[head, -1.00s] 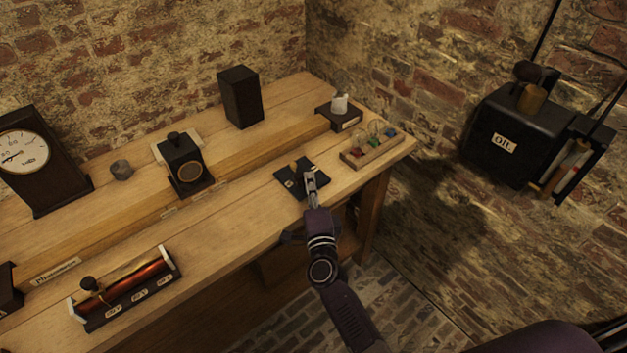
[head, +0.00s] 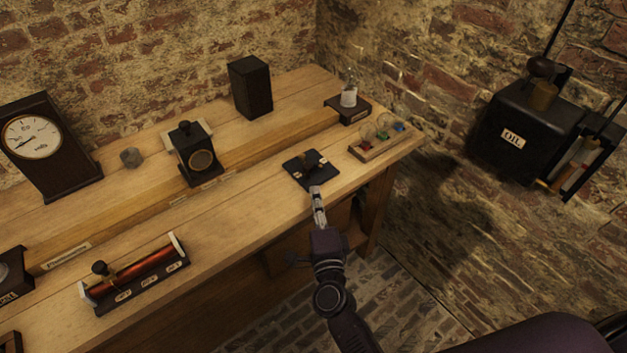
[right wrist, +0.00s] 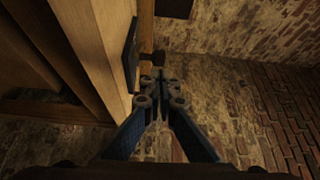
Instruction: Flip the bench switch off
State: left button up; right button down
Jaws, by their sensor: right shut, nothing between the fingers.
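The bench switch is a flat black square base (head: 323,180) with a small dark raised lever or knob (head: 309,160) near its middle. It lies on the wooden bench near the front edge. In the right wrist view its base (right wrist: 130,55) shows edge-on at the upper left, with a dark knob (right wrist: 146,60) sticking out. My right gripper (head: 317,190) is shut and empty, just in front of the switch and apparently clear of it. Its fingertips also show in the right wrist view (right wrist: 160,78). The lever's exact position is too small to tell. My left gripper is not in view.
A tray of coloured pieces (head: 377,147) and a stand with a glass jar (head: 349,97) are right of the switch.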

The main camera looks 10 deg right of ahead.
jog(key=s, duration=0.2)
jog(key=s+d, duration=0.1)
jog(key=s, duration=0.2)
jog(key=shift+w, duration=0.1)
dwell(0.3)
